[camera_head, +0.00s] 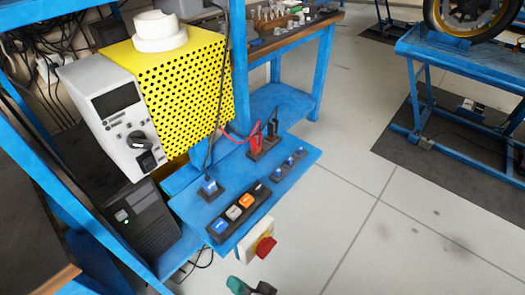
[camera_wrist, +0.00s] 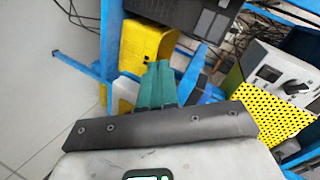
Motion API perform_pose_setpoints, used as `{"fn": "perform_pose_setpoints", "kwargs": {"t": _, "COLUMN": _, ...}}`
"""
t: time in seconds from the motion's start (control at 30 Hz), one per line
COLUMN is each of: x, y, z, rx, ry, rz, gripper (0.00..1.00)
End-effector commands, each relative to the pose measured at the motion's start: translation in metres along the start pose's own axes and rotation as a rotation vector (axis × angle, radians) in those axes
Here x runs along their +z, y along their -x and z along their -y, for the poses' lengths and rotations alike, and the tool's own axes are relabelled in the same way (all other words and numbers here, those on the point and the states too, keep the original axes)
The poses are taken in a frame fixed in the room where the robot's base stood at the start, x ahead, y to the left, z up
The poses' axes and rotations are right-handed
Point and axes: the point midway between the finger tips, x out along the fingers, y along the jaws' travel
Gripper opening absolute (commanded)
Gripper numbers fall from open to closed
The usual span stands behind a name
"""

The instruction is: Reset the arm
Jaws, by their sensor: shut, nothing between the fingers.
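My gripper (camera_wrist: 158,72) shows in the wrist view as two teal fingers pressed together, with nothing between them. In the head view only a small teal and dark part of my gripper (camera_head: 238,284) shows at the bottom edge, just below the red rotary switch (camera_head: 265,247). The rest of my arm is out of the head view. My gripper appears apart from the bench, though the exact gap is hard to tell.
A blue control shelf (camera_head: 300,160) carries a button strip (camera_head: 240,208), small switches and red and black plugs. A yellow perforated box (camera_head: 185,80) and a grey dial unit (camera_head: 115,120) stand behind it. A blue lift table (camera_head: 460,60) stands right. Open tiled floor (camera_head: 350,220) lies between.

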Motion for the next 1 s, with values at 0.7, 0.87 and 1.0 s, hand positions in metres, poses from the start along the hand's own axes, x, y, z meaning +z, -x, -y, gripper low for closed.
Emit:
{"fn": "perform_pose_setpoints", "kwargs": {"t": 0.7, "x": -0.041, "y": 0.325, "z": -0.147, "rx": 0.961, "ry": 0.256, "rz": 0.516, "gripper": 0.0}}
{"fn": "perform_pose_setpoints", "kwargs": {"t": 0.87, "x": -0.037, "y": 0.339, "z": -0.147, "rx": 0.986, "ry": 0.243, "rz": 0.548, "gripper": 0.0}}
{"fn": "perform_pose_setpoints", "kwargs": {"t": 1.0, "x": -0.037, "y": 0.339, "z": -0.147, "rx": 0.986, "ry": 0.244, "rz": 0.548, "gripper": 0.0}}
